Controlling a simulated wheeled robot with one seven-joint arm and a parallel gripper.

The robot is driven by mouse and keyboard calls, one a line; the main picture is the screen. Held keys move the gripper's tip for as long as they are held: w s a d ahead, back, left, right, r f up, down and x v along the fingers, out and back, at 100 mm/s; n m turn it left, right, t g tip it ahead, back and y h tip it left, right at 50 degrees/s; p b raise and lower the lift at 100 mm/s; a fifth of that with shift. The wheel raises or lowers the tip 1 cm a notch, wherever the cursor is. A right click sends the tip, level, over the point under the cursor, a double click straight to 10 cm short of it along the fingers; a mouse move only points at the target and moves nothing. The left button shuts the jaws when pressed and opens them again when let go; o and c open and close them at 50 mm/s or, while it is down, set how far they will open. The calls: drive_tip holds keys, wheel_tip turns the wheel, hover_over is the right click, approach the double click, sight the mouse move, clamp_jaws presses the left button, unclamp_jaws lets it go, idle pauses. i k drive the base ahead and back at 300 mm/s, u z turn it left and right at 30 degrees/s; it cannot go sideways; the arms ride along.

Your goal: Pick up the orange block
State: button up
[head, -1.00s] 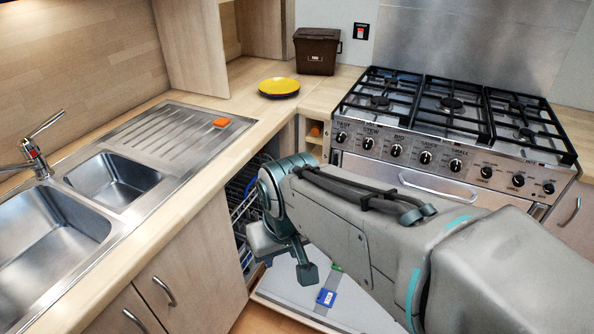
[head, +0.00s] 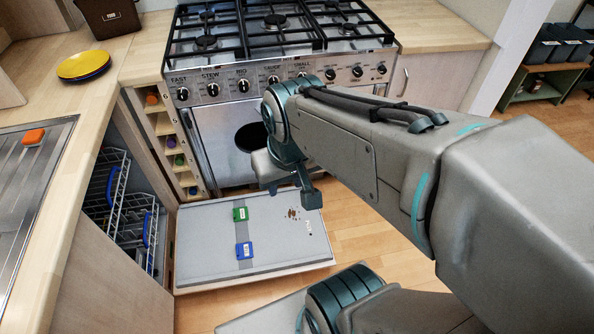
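The orange block (head: 34,137) lies on the steel drainboard (head: 25,185) by the sink, at the left edge of the head view. My gripper (head: 290,188) is right of the block and well away from it, in front of the cooker and over the opened dishwasher door. The gripper points downward, and nothing shows in it.
The dishwasher door (head: 290,256) is folded down with racks (head: 125,210) inside. A yellow plate (head: 83,66) and a brown bin (head: 107,15) stand on the counter (head: 140,65). The range cooker (head: 220,140) is behind my arm. Open floor lies to the right.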

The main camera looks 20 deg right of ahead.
sight(35, 137)
drive_tip(key=u, duration=1.6)
drive_tip(key=i, duration=0.65)
drive_tip(key=z, duration=0.55)
